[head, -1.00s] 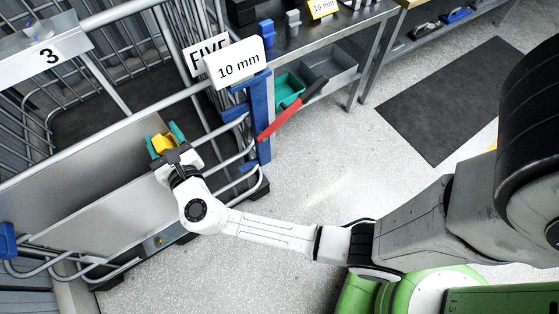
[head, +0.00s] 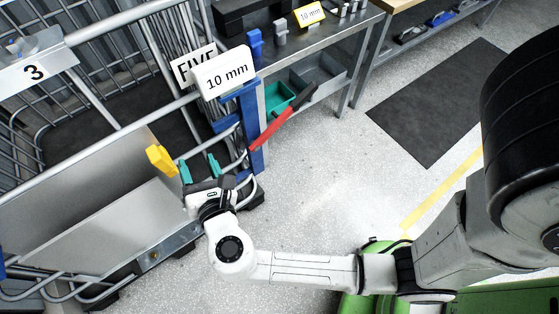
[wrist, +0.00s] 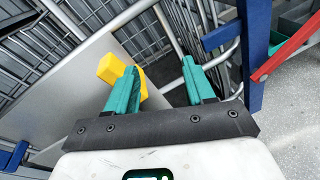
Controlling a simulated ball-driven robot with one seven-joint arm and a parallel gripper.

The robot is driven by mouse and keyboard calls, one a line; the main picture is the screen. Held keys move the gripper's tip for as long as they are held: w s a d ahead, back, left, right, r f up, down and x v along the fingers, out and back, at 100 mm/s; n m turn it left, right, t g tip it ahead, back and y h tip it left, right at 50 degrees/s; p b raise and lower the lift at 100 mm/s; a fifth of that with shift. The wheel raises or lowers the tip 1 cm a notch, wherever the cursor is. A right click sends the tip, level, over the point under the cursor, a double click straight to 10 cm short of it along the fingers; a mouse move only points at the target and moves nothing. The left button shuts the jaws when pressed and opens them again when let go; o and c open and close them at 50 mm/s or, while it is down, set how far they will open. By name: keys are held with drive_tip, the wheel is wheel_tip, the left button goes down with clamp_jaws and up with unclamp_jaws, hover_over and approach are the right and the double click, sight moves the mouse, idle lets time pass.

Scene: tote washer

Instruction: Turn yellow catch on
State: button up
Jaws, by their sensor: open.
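The yellow catch (head: 161,160) sits at the top edge of a grey panel on the wire cage, and it also shows in the wrist view (wrist: 121,76). My gripper (head: 200,166) is open, with teal fingers, just to the right of the catch in the head view. In the wrist view my gripper (wrist: 163,88) has its left finger overlapping the lower part of the catch. Nothing is between the fingers. I cannot tell whether that finger touches the catch.
A blue post (head: 249,130) and a red handle (head: 272,131) stand right of the gripper. Signs reading "10 mm" (head: 224,75) and "FIVE" (head: 193,66) hang above. A steel bench (head: 330,45) is behind. Speckled floor (head: 310,190) at right is open.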

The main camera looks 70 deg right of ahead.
drive_tip(key=s+d+f+m+g+y+p, duration=0.2)
drive_tip(key=s+d+m+g+y+p, duration=0.1)
drive_tip(key=s+m, duration=0.4)
drive_tip(key=s+d+f+m+g+y+p, duration=0.2)
drive_tip(key=s+d+m+g, duration=0.4)
drive_tip(key=m, duration=0.7)
drive_tip(key=shift+s+d+m+g+y+p, duration=0.3)
drive_tip(key=shift+s+g+y+p, duration=0.1)
drive_tip(key=shift+s+g+p, duration=0.35)
drive_tip(key=shift+s, duration=0.1)
drive_tip(key=shift+c, duration=0.4)
